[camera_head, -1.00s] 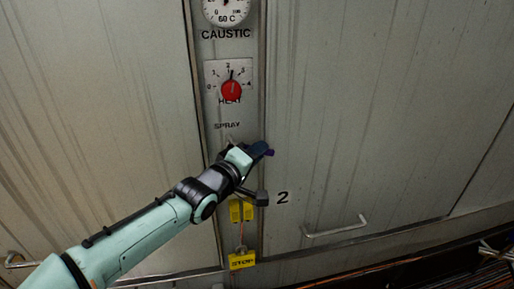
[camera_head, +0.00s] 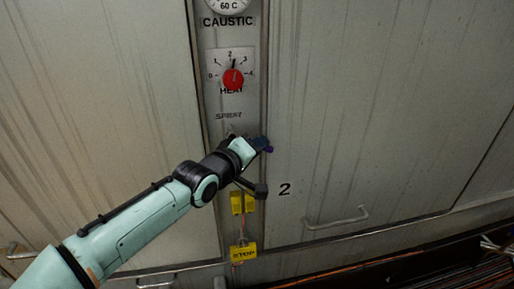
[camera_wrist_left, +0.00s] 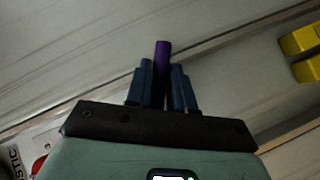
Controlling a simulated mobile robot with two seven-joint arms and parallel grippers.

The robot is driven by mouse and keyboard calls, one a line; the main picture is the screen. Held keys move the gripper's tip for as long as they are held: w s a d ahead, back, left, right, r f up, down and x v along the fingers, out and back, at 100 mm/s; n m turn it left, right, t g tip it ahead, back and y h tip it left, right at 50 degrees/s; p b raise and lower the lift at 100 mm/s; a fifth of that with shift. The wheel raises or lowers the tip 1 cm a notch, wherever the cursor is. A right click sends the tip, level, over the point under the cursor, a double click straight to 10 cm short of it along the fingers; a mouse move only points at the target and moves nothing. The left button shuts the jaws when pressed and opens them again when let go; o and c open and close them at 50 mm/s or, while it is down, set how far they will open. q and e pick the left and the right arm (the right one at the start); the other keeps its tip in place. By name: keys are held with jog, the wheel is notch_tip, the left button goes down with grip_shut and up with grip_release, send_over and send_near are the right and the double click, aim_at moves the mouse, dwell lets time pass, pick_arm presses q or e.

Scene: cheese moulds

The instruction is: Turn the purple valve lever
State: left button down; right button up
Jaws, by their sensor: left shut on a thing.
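The purple valve lever (camera_wrist_left: 162,62) stands between the two blue fingers of my left gripper (camera_wrist_left: 161,85) in the left wrist view. The fingers are shut on it, and its purple end sticks out past their tips. In the head view my left gripper (camera_head: 262,143) is at the narrow control panel, just below the "SPRAY" label, and a bit of the purple lever (camera_head: 269,149) shows at its tip. My gripper hides the rest of the lever and the valve body. My right gripper is not in view.
A red heat knob (camera_head: 233,79) and a gauge (camera_head: 229,4) sit above on the panel. Yellow tags (camera_head: 243,254), one reading "STOP", hang below. Large metal doors flank the panel; the right one has a handle (camera_head: 336,218). Cables lie at the lower right.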

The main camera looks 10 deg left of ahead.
pick_arm(q)
jog(key=shift+s+a+f, duration=0.1)
jog(key=shift+a+f, duration=0.05)
jog(key=shift+f, duration=0.15)
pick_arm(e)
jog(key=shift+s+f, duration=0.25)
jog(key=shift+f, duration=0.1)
pick_arm(q)
jog(key=shift+a+f+m+g+y+b, duration=0.15)
jog(key=shift+m+g+y+b, duration=0.2)
jog(key=shift+m+g+y, duration=0.05)
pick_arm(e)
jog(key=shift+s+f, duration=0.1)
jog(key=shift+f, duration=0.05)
pick_arm(q)
jog(key=c, duration=1.1)
grip_release()
jog(key=shift+o, duration=0.2)
jog(key=b+v, duration=0.2)
jog(key=v, duration=1.1)
jog(key=shift+s, duration=0.2)
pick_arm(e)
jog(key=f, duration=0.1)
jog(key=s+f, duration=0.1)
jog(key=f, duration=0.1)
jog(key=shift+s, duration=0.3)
pick_arm(q)
jog(key=shift+a, duration=0.1)
